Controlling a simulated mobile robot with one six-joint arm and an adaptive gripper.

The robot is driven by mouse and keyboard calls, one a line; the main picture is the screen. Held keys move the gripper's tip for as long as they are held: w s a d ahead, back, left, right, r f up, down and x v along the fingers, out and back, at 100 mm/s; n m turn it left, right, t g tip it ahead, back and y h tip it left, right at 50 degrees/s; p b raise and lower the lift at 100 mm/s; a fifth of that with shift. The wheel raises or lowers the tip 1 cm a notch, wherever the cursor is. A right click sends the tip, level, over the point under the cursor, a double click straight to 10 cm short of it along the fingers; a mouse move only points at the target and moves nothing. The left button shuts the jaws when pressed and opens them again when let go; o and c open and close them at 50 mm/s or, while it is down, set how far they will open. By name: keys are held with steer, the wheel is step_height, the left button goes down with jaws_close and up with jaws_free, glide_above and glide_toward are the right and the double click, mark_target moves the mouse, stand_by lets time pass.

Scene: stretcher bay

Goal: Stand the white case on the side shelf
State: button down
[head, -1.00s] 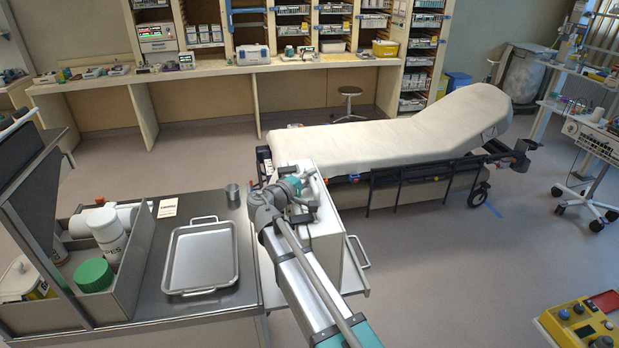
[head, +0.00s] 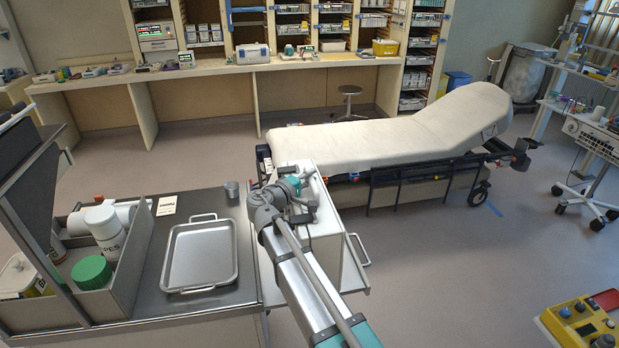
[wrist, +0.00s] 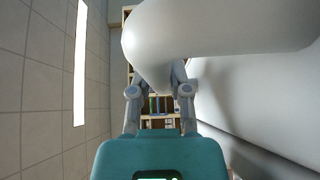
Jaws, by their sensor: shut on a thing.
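The white case (head: 326,236) stands upright at the right end of the steel cart, over the side shelf (head: 272,292). My arm covers much of the case and shelf, so I cannot tell whether the case's base rests on the shelf. My gripper (head: 306,194) is at the top of the case, shut on it. In the wrist view, a large smooth white form, part of the case (wrist: 235,28), fills the top and right. My gripper's fingers (wrist: 160,80) reach up to it; their tips are partly hidden behind it.
A steel tray (head: 200,287) lies on the cart top, with a metal cup (head: 232,191) and card (head: 167,206) behind it. A grey bin (head: 140,262) holds bottles and jars at left. The stretcher (head: 385,148) stands close behind the case.

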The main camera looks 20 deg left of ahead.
steer(key=shift+f+b, duration=0.35)
stand_by(0.3)
steer(key=c, duration=0.6)
jaws_free()
steer(key=shift+d, duration=0.1)
steer(key=shift+o, duration=0.5)
steer(key=shift+s, duration=0.15)
steer(key=v, duration=1.1)
steer(key=shift+s, duration=0.35)
steer(key=shift+f, duration=0.1)
